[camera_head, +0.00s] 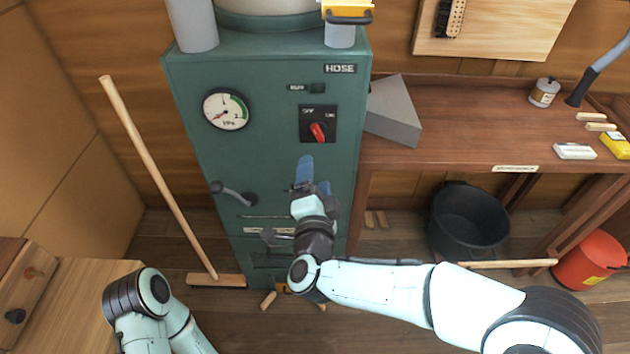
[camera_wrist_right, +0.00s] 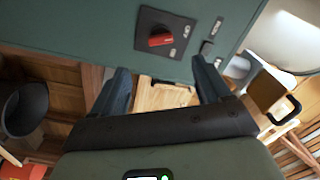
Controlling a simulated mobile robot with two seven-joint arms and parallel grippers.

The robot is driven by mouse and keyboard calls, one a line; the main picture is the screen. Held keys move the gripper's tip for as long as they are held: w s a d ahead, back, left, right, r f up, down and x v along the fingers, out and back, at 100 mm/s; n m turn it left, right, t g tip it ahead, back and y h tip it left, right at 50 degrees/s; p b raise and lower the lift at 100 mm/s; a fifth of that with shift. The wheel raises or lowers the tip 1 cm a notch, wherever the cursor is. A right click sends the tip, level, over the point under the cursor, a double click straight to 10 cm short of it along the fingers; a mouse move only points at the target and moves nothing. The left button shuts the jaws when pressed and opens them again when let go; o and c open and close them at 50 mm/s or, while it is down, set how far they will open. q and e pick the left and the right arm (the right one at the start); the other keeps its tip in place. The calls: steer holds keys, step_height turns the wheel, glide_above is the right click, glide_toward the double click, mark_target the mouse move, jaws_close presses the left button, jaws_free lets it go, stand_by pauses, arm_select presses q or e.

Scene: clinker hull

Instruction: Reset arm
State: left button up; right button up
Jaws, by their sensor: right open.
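My right gripper (camera_head: 314,172) is in front of the green cabinet (camera_head: 265,160), below the red rotary switch (camera_head: 317,131) on its black plate. Its blue fingers are apart, and I see nothing between them. In the right wrist view the open fingers (camera_wrist_right: 160,80) point toward the cabinet's edge, with the red switch (camera_wrist_right: 160,39) beyond them. I cannot tell how close the fingertips are to the cabinet's face. My left arm shows at the lower left of the head view, but its gripper is out of sight.
The cabinet has a round gauge (camera_head: 226,109) and a dark crank handle (camera_head: 232,193). A long-handled wooden tool (camera_head: 160,175) leans left of it. To the right stand a wooden bench (camera_head: 455,125), a grey wedge block (camera_head: 393,112), a black bucket (camera_head: 468,220) and a red bucket (camera_head: 592,262).

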stand_by(0.5)
steer(key=s+d+f+n+g+y+p, duration=0.1)
steer(key=s+d+f+n+g+p, duration=0.15)
steer(key=f, duration=0.75)
steer(key=s+d+f+n+g+p, duration=0.1)
steer(key=s+d+f+n+g, duration=0.2)
steer(key=f, duration=0.7)
steer(key=s+d+f+n+g+y+p, duration=0.1)
steer(key=s+d+f+g+p, duration=0.2)
steer(key=f, duration=0.7)
steer(key=s+d+f+n+g+p, duration=0.1)
steer(key=s+f+g, duration=0.4)
steer(key=s, duration=0.7)
steer(key=s+d+f+n+g+y+p, duration=0.1)
steer(key=s+f+g, duration=0.4)
steer(key=s, duration=0.7)
steer(key=shift+s+d+f+y+p, duration=0.25)
steer(key=shift+d+f+p, duration=0.2)
steer(key=shift+d, duration=0.7)
steer(key=shift+g, duration=0.25)
